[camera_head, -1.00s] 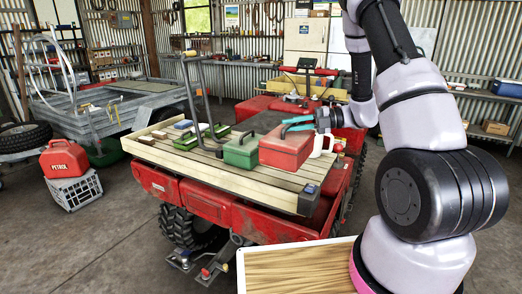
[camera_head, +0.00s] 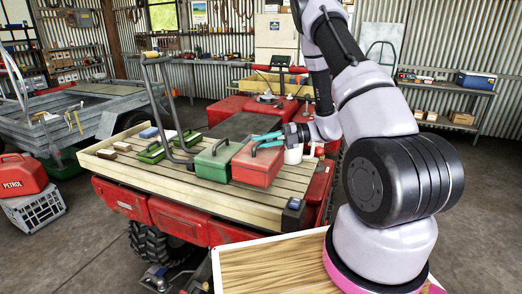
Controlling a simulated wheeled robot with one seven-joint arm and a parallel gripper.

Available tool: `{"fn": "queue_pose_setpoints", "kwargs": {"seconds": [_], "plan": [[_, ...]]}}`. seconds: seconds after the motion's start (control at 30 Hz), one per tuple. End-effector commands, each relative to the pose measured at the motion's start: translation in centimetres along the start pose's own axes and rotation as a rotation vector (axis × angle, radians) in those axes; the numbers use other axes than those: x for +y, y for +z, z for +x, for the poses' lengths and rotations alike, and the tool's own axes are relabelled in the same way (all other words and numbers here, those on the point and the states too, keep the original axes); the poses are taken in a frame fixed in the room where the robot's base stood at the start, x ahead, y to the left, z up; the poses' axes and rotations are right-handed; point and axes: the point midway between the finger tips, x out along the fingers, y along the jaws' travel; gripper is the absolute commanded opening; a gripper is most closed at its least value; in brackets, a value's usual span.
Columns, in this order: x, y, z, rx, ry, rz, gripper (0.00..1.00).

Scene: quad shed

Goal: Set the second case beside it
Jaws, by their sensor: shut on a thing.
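A red case (camera_head: 256,166) with a dark handle is on the slatted wooden deck (camera_head: 140,178) of the red quad's rear carrier, or just above it. A green case (camera_head: 212,161) stands immediately to its left. The gap between the two looks very narrow, and I cannot tell if they touch. My gripper (camera_head: 266,140), with teal fingers, comes in from the right and is shut at the red case's handle. The case looks level. Its underside and far side are hidden.
A metal upright frame (camera_head: 166,105), green trays (camera_head: 153,153) and small brown blocks (camera_head: 122,147) occupy the deck's left part. A white container (camera_head: 293,155) is right of the red case. A petrol can (camera_head: 22,176) sits on a grey crate (camera_head: 35,209).

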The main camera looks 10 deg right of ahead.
Motion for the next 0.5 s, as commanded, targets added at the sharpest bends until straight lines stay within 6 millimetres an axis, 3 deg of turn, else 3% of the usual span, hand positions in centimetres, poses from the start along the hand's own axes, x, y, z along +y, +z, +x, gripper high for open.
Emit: {"fn": "queue_pose_setpoints", "kwargs": {"seconds": [0.17,0.5], "plan": [[-2.4,0.3,0.4,-0.001,0.001,0.001,0.0],[-2.7,0.3,0.5,-0.001,0.001,0.0,0.0]]}}
